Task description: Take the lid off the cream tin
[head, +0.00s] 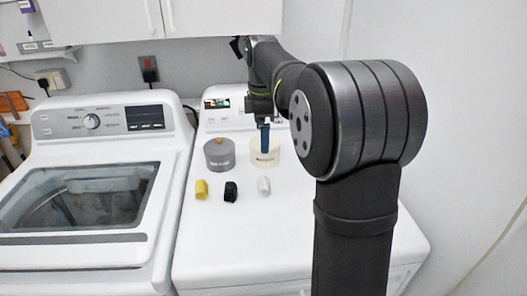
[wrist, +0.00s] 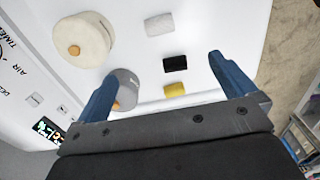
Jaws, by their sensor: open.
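The cream tin (head: 275,158) stands upright on the white machine top, right of the grey tin (head: 219,158). In the wrist view the cream tin (wrist: 92,30) is at the upper left, its lid on and its orange knob (wrist: 74,50) showing. In the head view my gripper (head: 265,149) hides the knob and overlaps the tin. In the wrist view my gripper (wrist: 163,65) has its blue fingers wide apart, nothing between them held. The cream tin lies outside the fingers. The left finger partly covers the grey tin (wrist: 127,80).
A yellow block (head: 201,190), a black block (head: 230,192) and a white block (head: 264,186) lie in front of the tins. A control panel (head: 217,104) is behind them. The front of the machine top is clear. A washer (head: 90,200) stands to the left.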

